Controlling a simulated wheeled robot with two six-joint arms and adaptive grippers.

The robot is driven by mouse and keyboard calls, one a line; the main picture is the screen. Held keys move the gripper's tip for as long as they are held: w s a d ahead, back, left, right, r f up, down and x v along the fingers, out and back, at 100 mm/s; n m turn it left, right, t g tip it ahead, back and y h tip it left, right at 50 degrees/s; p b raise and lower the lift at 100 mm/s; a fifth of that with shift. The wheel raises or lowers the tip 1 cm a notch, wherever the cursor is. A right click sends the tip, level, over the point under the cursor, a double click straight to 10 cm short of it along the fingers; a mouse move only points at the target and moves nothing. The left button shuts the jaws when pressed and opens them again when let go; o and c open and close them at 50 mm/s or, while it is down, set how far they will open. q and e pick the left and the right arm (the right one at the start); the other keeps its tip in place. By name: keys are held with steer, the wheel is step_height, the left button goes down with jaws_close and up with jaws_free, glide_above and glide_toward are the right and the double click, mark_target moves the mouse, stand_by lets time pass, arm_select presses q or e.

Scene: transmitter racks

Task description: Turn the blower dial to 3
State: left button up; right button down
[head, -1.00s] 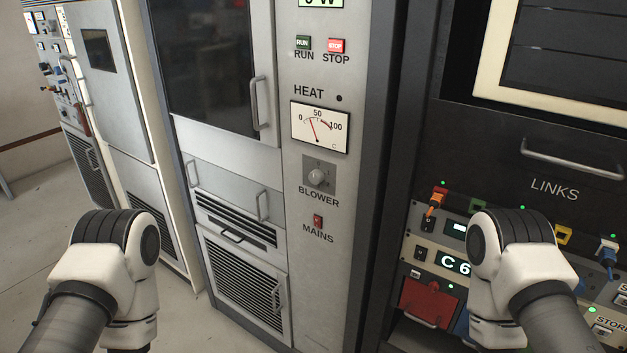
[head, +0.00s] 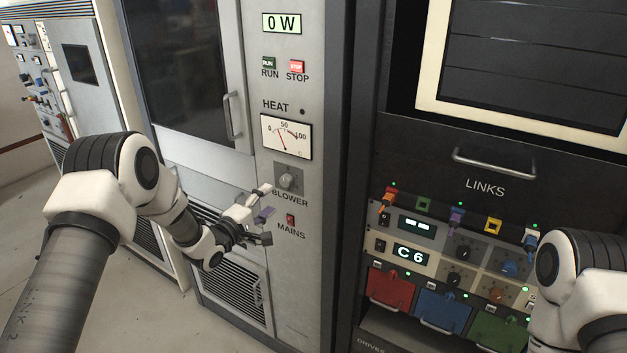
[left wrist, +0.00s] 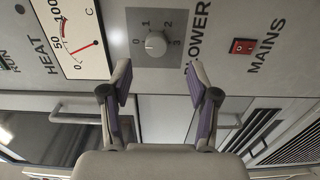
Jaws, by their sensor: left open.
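The blower dial (head: 289,180) is a round grey knob on a dark square plate on the cabinet's front, above the BLOWER label. It also shows in the left wrist view (left wrist: 155,43), with marks 0, 1, 2 and 3 around it. Its pointer is too small to read surely. My left gripper (head: 266,214) is in front of the panel, just below and left of the dial. In the left wrist view, its purple-padded fingers (left wrist: 159,76) are spread and empty, with the dial ahead between their tips, apart from them. My right gripper is out of view.
The red MAINS switch (head: 291,220) is close below the dial. The HEAT meter (head: 286,137) and the RUN (head: 268,64) and STOP (head: 297,67) buttons are above. A cabinet door handle (head: 233,117) stands out at the left. The LINKS rack (head: 480,187) is at the right.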

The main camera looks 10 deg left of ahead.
mark_target(284, 183)
arm_select(q)
steer(key=x, duration=0.2)
steer(key=p+x, duration=0.1)
steer(key=x, duration=0.4)
steer(key=shift+w+a+r, duration=0.2)
steer(key=shift+w+r, duration=0.05)
steer(key=shift+w, duration=0.1)
steer(key=shift+w+a+f, duration=0.1)
steer(key=shift+w, duration=0.15)
steer(key=c, duration=1.2)
